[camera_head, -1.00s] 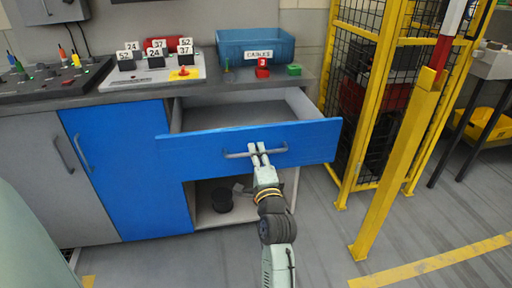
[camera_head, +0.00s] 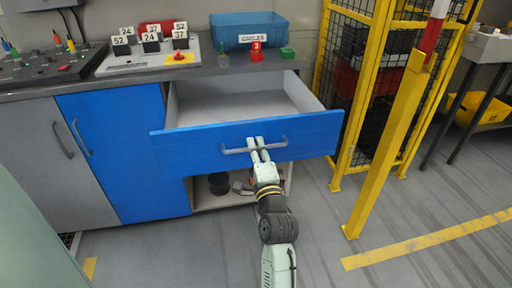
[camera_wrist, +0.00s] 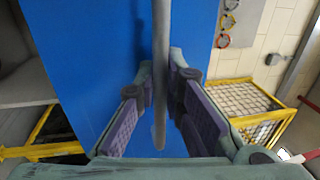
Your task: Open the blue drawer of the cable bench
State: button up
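The blue drawer (camera_head: 205,152) of the bench is pulled out, and its empty grey inside (camera_head: 235,108) shows in the head view. Its grey bar handle (camera_head: 234,151) runs across the blue front. My gripper (camera_head: 257,143) is at the middle of the handle, with a finger on each side of the bar. In the wrist view the handle (camera_wrist: 161,60) passes between my fingertips, which look closed against it. The blue drawer front (camera_wrist: 90,45) fills much of that view.
A blue CABLES bin (camera_head: 248,32), number cards and small coloured pieces stand on the bench top (camera_head: 60,93). A blue door (camera_head: 120,150) is left of the drawer. A yellow caged rack (camera_head: 345,120) and post (camera_head: 390,150) stand close on the right. An open shelf lies below.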

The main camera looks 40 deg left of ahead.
jog(key=shift+o, duration=0.9)
jog(key=v, duration=0.7)
jog(key=shift+s+d, duration=0.2)
